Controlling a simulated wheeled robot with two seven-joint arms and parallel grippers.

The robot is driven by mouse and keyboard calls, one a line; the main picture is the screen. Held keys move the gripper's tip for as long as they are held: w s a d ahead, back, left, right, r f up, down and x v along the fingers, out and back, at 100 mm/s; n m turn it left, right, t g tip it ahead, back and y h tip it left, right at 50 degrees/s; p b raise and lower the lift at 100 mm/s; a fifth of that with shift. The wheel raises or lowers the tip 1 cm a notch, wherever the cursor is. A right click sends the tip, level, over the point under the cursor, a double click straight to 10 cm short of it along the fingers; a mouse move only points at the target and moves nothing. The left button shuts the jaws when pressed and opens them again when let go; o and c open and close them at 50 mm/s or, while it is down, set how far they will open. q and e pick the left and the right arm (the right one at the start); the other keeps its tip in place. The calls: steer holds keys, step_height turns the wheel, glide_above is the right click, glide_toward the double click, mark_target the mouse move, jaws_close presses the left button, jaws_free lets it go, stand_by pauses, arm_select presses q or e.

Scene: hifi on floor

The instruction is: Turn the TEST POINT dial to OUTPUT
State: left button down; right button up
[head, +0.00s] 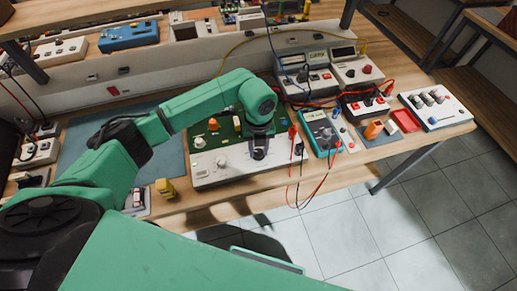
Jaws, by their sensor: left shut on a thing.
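A test unit with a pale front panel (225,169) and a green circuit board (210,143) sits near the front edge of the bench. My left arm reaches over it from the left. My left gripper (259,143) points down at the right part of the panel and is shut on a dark dial (259,154). The gripper covers most of this dial, and its label and pointer are too small to read. A knob (199,142) and a dark knob (221,161) show further left on the unit. My right gripper is not in view.
Right of the unit are red and black test leads (298,182), a teal multimeter (320,131), an orange part (373,130) and a red tray (405,120). A yellow object (166,188) stands at the front left. Power supplies (303,78) stand behind. Open floor lies in front.

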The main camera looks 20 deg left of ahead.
mark_target(258, 152)
arm_select(q)
steer(key=m+b, duration=0.3)
steer(key=m, duration=0.1)
steer(key=shift+f+b, duration=0.1)
steer(key=shift+b, duration=0.2)
steer(key=shift+m+b, duration=1.15)
steer(key=shift+m, duration=0.45)
steer(key=shift+r, duration=0.2)
steer(key=c, duration=0.5)
jaws_free()
step_height(258, 152, up, 15)
steer(key=shift+f+b, duration=0.2)
steer(key=shift+b, duration=0.7)
